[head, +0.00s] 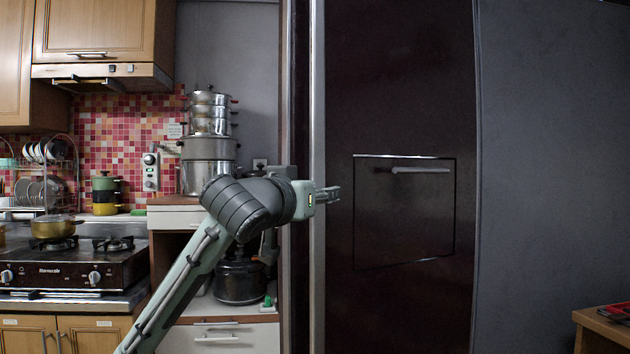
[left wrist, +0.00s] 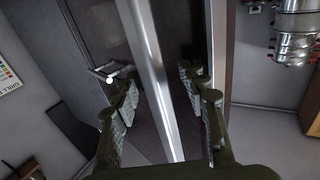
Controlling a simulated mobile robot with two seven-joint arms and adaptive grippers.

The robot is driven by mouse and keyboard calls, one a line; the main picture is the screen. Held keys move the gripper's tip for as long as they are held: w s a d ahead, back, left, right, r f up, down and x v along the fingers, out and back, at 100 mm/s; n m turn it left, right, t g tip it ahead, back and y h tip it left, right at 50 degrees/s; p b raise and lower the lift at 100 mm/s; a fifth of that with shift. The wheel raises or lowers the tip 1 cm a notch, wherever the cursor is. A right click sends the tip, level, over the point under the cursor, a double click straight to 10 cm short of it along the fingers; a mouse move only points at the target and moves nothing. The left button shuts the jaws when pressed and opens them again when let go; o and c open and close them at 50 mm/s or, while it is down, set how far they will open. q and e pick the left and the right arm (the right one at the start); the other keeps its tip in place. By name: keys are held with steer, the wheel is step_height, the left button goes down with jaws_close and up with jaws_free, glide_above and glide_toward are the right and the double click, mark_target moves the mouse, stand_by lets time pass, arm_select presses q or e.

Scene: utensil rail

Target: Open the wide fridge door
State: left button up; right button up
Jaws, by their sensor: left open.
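The wide fridge door (head: 400,100) is a tall dark panel right of centre in the head view. It has a framed inset with a small handle (head: 420,170). A silver vertical strip (head: 318,90) runs along its left edge; the strip also shows in the left wrist view (left wrist: 150,60), passing between my fingers. My left gripper (head: 330,195) is open in front of this strip, with one finger on each side of it in the wrist view (left wrist: 159,78). I cannot tell whether the fingers touch it. My right gripper is in neither view.
A narrow dark panel (head: 298,80) stands left of the strip. Further left are a stack of steel pots (head: 208,150), a cabinet with a dark pot (head: 240,282), and a gas stove (head: 70,272). A wooden table (head: 600,325) is at the lower right.

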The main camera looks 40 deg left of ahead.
mark_target(325, 176)
arm_select(q)
steer(key=shift+r, duration=1.45)
steer(key=shift+s+d+p, duration=0.35)
steer(key=shift+d, duration=0.25)
steer(key=shift+s+d+p, duration=0.3)
steer(key=shift+s+d, duration=0.05)
steer(key=shift+d, duration=0.25)
steer(key=s+d, duration=0.3)
steer(key=d, duration=0.2)
steer(key=shift+d, duration=0.35)
steer(key=shift+a, duration=0.1)
